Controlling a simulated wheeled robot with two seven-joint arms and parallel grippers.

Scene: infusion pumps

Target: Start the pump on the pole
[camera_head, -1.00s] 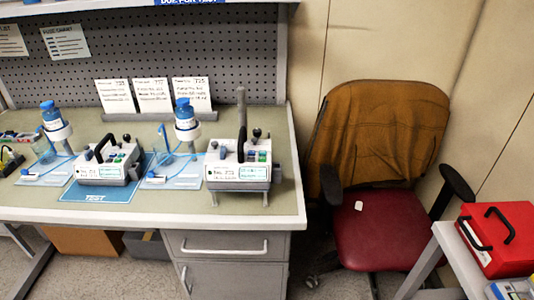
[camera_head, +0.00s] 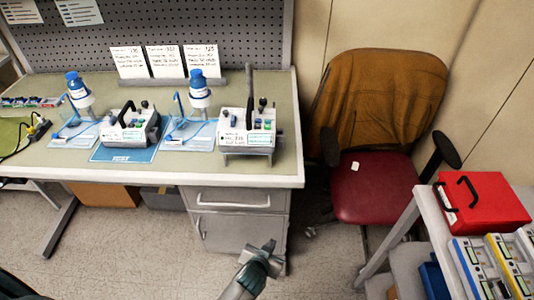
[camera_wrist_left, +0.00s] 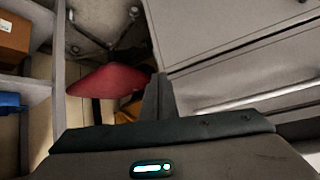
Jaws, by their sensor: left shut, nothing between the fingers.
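The pump on the pole (camera_head: 247,130) is a white box with colored buttons and a small screen, fixed to a dark upright pole at the right end of the bench. My left gripper (camera_head: 268,250) is low in front of the bench drawers, well below and apart from both pumps. Its fingers are shut and empty. In the left wrist view the fingers (camera_wrist_left: 158,98) point toward drawer fronts and the chair. My right gripper is not in view.
The bench (camera_head: 215,176) has a front edge between my gripper and the pumps. Blue-capped bottles (camera_head: 199,84) stand among tubing. A red chair (camera_head: 372,187) is at the right, beside a cart holding a red case (camera_head: 483,205) and more devices. The floor ahead is clear.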

